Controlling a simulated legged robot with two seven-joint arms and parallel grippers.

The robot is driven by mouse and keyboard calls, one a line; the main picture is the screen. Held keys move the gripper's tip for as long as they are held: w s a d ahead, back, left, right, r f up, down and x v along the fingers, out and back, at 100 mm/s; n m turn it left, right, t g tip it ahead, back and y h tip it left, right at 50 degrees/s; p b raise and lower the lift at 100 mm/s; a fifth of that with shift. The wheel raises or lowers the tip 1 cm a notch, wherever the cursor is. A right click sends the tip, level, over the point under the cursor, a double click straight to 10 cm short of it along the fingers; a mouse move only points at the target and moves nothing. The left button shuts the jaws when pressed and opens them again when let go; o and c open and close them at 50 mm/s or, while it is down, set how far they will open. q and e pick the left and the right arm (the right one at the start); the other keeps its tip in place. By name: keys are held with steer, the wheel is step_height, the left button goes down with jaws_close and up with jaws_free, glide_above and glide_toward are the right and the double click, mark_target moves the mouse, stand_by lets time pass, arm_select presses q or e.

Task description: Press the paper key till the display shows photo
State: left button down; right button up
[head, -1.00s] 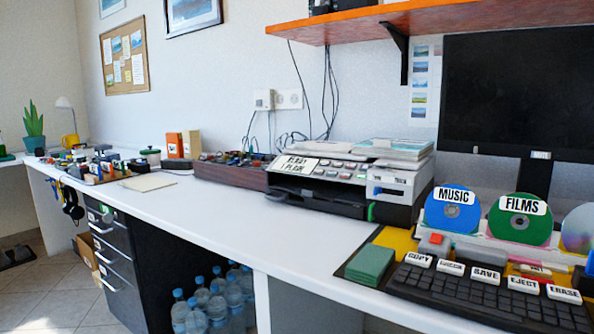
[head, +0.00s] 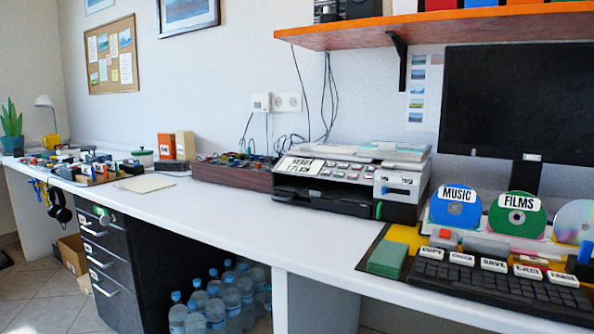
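A grey and black printer (head: 355,185) stands on the white desk against the wall. Its display (head: 300,165) is a white panel at the left of its top, with two lines of black text; the upper line seems to read READY and the lower is too small to read surely. Several light keys (head: 345,169) sit to the right of the display; their labels are too small to tell which is the paper key. Neither of my grippers is in view.
Papers (head: 395,151) lie on the printer. Right of it are a blue MUSIC disc (head: 456,212), a green FILMS disc (head: 518,220) and a black keyboard (head: 500,284). A brown tray (head: 228,176) stands left. The desk front (head: 290,235) is clear. Bottles (head: 215,305) stand below.

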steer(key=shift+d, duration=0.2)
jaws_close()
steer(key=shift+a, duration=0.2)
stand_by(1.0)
